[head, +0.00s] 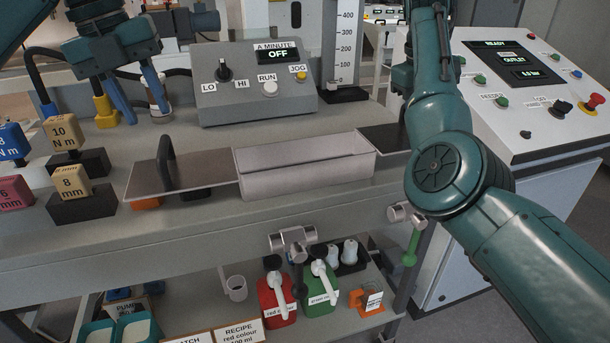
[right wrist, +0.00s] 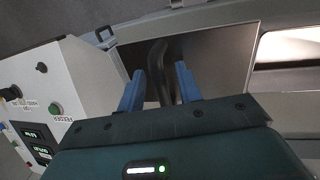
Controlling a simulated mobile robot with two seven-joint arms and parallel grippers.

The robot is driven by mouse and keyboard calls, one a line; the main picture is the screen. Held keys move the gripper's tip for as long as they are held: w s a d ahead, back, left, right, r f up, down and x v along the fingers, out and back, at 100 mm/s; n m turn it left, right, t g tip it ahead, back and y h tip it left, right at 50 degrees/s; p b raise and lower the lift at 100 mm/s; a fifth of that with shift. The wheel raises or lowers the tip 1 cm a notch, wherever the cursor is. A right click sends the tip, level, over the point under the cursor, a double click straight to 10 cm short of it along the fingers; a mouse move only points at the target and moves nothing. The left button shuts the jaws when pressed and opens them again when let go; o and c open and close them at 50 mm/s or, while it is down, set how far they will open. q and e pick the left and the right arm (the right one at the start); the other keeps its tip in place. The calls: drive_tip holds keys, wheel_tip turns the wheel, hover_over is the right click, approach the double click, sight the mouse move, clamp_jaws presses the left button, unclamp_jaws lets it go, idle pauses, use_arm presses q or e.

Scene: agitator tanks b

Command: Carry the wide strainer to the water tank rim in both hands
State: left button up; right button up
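The wide strainer is a long pale box (head: 305,171) with a flat dark plate on each side, at the bench's front edge. Its left plate (head: 207,170) carries a black upright handle (head: 166,163). Its right plate is mostly hidden behind my right arm in the head view. In the right wrist view, the plate (right wrist: 222,48) and its dark handle (right wrist: 158,62) show. My right gripper (right wrist: 160,80) is open, its blue fingers either side of this handle with gaps visible. My left gripper (head: 143,112) is open and empty, behind and left of the left handle.
A grey control box (head: 257,83) stands behind the strainer. Labelled blocks, such as the 8 mm block (head: 72,182), sit at left. A white console (head: 535,85) stands at right. Red (head: 276,300) and green (head: 321,292) jugs stand on the lower shelf.

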drive_tip(key=shift+r, duration=0.1)
use_arm(q)
drive_tip(key=r, duration=0.2)
drive_tip(key=a+r, duration=0.1)
drive_tip(key=r, duration=0.1)
drive_tip(key=shift+s+r, duration=0.15)
drive_tip(key=shift+r, duration=0.15)
use_arm(e)
wheel_tip(320, 180, up, 7)
drive_tip(key=a, duration=0.1)
drive_tip(key=shift+s+a, duration=0.2)
drive_tip(key=shift+s, duration=0.05)
